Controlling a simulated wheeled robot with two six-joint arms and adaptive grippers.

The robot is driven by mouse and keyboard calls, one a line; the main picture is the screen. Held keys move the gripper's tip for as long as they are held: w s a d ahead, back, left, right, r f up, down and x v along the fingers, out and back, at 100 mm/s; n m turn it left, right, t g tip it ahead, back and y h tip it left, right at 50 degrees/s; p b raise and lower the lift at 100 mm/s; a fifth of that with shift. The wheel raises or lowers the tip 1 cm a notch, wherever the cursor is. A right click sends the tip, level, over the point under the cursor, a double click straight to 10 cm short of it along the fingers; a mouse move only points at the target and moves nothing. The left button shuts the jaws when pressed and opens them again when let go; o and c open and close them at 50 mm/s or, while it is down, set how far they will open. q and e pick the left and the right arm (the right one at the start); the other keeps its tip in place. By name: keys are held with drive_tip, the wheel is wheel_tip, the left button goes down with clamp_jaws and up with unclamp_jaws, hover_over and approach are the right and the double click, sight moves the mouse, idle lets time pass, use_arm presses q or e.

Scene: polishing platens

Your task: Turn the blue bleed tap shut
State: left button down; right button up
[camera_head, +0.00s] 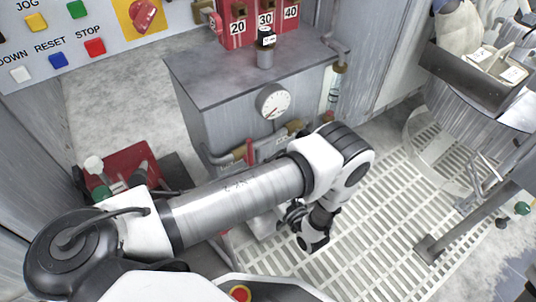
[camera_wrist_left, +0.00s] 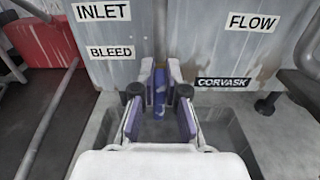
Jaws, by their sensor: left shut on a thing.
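The blue bleed tap (camera_wrist_left: 160,86) shows in the left wrist view, between the fingertips of my left gripper (camera_wrist_left: 160,97). The fingers are shut on its upright blue handle. A BLEED label (camera_wrist_left: 111,52) is on the grey panel to the upper left of the tap. In the head view my left arm reaches across the cabinet front, and the wrist end with the gripper (camera_head: 290,213) is low by the cabinet's base. The tap is hidden there behind my arm. My right gripper is in neither view.
The grey cabinet (camera_head: 240,70) carries a round gauge (camera_head: 273,101) and pipes on its front. INLET (camera_wrist_left: 104,11) and FLOW (camera_wrist_left: 253,22) labels flank the tap. A red box (camera_head: 122,170) stands at left. Slatted grating (camera_head: 370,225) lies open to the right.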

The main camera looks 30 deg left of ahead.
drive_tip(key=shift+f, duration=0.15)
use_arm(q)
drive_tip(key=m, duration=0.1)
drive_tip(key=m+b, duration=0.1)
drive_tip(key=m, duration=0.1)
drive_tip(key=shift+w+f, duration=0.1)
drive_tip(key=shift+w, duration=0.15)
drive_tip(key=shift+w+d+f+m+b, duration=0.1)
drive_tip(key=shift+w+f+m+b, duration=0.25)
drive_tip(key=shift+m, duration=2.1)
drive_tip(key=shift+w+d+f+m+b, duration=0.15)
drive_tip(key=shift+f+m+b, duration=0.25)
drive_tip(key=shift+m, duration=2)
drive_tip(key=shift+w+d+f+m+b, duration=0.1)
drive_tip(key=shift+w+f+m+b, duration=0.25)
drive_tip(key=shift+m, duration=2.1)
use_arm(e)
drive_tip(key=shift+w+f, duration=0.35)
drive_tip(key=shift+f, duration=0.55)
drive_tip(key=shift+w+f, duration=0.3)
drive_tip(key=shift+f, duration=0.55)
use_arm(q)
drive_tip(key=shift+s+r, duration=0.1)
drive_tip(key=shift+r, duration=0.05)
drive_tip(key=c, duration=1.2)
unclamp_jaws()
